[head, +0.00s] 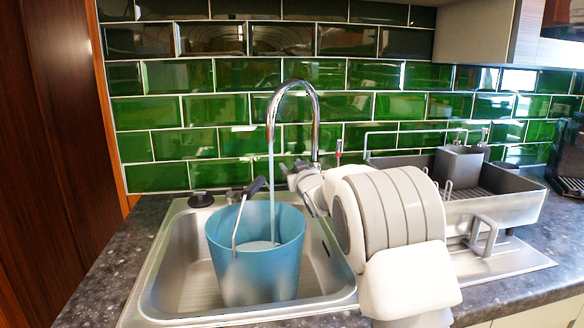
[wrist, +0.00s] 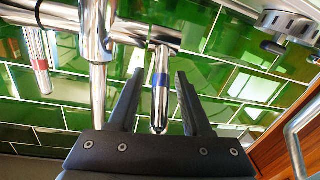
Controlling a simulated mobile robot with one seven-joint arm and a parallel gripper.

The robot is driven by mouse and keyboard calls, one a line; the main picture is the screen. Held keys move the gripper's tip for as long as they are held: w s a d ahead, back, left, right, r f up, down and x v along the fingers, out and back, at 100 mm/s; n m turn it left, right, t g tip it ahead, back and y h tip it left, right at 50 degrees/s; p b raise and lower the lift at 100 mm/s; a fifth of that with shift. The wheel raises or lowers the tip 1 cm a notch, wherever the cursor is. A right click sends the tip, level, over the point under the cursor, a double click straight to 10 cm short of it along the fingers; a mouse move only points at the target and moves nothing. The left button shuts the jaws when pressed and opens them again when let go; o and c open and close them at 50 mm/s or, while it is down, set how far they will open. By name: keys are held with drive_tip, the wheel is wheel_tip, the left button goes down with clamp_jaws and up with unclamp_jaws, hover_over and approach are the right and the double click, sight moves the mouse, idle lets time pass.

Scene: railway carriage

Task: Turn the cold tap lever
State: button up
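The chrome tap (head: 314,110) stands behind the sink, and a thin stream runs from its spout into the blue bucket (head: 235,265). In the wrist view, the cold lever (wrist: 160,85) is a chrome rod with a blue band. My gripper (wrist: 157,85) is open, with one dark finger on each side of this lever and a visible gap to both. The hot lever (wrist: 39,62), with a red band, is off to the left there; its red tip (head: 339,149) shows in the head view. In the head view my arm hides the cold lever.
The bucket stands in the steel sink (head: 178,270), its handle (head: 240,215) raised. A grey dish rack (head: 500,205) stands right of my arm on the drainer (head: 515,262). Green tiles (head: 215,110) close off the back. Dark worktop (head: 110,255) is clear at the left.

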clamp_jaws()
idle(1.2)
